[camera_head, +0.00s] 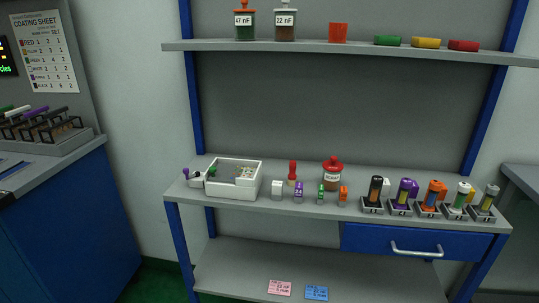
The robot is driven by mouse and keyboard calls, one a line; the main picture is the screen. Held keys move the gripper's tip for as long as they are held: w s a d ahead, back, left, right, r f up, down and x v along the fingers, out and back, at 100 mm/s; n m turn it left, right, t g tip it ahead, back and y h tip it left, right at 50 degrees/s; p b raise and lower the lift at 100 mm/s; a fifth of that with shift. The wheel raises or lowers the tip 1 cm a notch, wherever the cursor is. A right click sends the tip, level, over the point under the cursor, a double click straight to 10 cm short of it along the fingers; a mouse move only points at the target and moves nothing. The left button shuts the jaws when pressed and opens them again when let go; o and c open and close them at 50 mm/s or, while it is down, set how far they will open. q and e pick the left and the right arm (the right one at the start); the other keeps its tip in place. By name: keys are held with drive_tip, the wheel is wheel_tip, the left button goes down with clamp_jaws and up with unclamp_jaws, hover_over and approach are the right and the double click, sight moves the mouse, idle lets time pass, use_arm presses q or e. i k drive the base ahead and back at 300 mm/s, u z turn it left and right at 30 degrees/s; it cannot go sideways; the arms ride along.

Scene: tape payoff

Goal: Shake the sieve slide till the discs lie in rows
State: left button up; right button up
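No sieve slide and no rows of discs can be made out with certainty. A white open box (233,194) stands at the left of the workbench top, with small mixed pieces in it, one of them green; they are too small to tell whether they are discs. Green (387,40), yellow (426,43) and red (463,45) low round pieces lie apart on the upper shelf. Neither of my grippers is in view.
The grey workbench (330,211) carries a red-lidded jar (332,175), small bottles and several coloured cylinders in holders (375,190) at the right. A drawer (415,241) sits below. A blue cabinet (65,225) with a rack stands left. Pink and blue cards (316,293) lie on the lower shelf.

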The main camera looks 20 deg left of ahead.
sight(223, 173)
drive_tip(key=u, duration=0.15)
drive_tip(key=i, duration=0.95)
drive_tip(key=u, duration=0.55)
